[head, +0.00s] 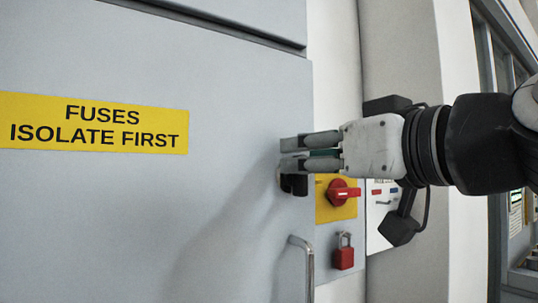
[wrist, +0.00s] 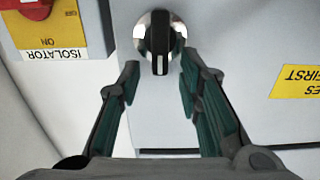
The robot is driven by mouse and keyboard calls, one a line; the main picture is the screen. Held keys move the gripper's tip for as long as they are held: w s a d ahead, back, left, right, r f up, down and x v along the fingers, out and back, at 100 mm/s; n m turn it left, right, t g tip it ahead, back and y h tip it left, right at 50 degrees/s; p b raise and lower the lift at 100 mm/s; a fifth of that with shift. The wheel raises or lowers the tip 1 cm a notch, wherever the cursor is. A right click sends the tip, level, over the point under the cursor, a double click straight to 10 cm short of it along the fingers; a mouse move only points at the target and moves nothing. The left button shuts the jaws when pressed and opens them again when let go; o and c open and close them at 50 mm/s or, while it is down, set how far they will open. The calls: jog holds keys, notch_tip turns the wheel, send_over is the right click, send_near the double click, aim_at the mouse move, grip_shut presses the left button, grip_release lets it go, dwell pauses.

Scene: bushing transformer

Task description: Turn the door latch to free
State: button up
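The door latch is a black knob with a white line on a round chrome base; it shows in the wrist view (wrist: 160,42) on the grey cabinet door. In the head view the latch (head: 293,184) is a dark shape at the door's right edge, partly hidden by my gripper. My gripper (head: 290,152) comes in from the right. In the wrist view my gripper (wrist: 157,72) has its two green-padded fingers apart, with the tips on either side of the knob's lower part. I see gaps between the fingers and the knob; contact is not visible.
A yellow fuses sign (head: 98,122) is on the cabinet door (head: 120,220). A metal door handle (head: 306,265) is below the latch. To the right are a red isolator switch (head: 342,192) on a yellow plate and a red padlock (head: 344,252) below it.

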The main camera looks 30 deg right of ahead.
grip_shut()
jog(key=shift+d+m, duration=0.1)
jog(key=shift+m, duration=0.2)
jog(key=f+m+b, duration=0.1)
jog(key=m+b, duration=0.1)
jog(key=m, duration=0.3)
jog(key=d+m+b, duration=0.1)
jog(key=m+b, duration=0.1)
jog(key=m, duration=0.4)
jog(key=d+f+m+b, duration=0.1)
jog(key=m+b, duration=0.1)
jog(key=m, duration=0.4)
jog(key=shift+d+f, duration=0.25)
jog(key=shift+f, duration=0.05)
jog(key=shift+m, duration=0.3)
jog(key=shift+o, duration=0.4)
grip_release()
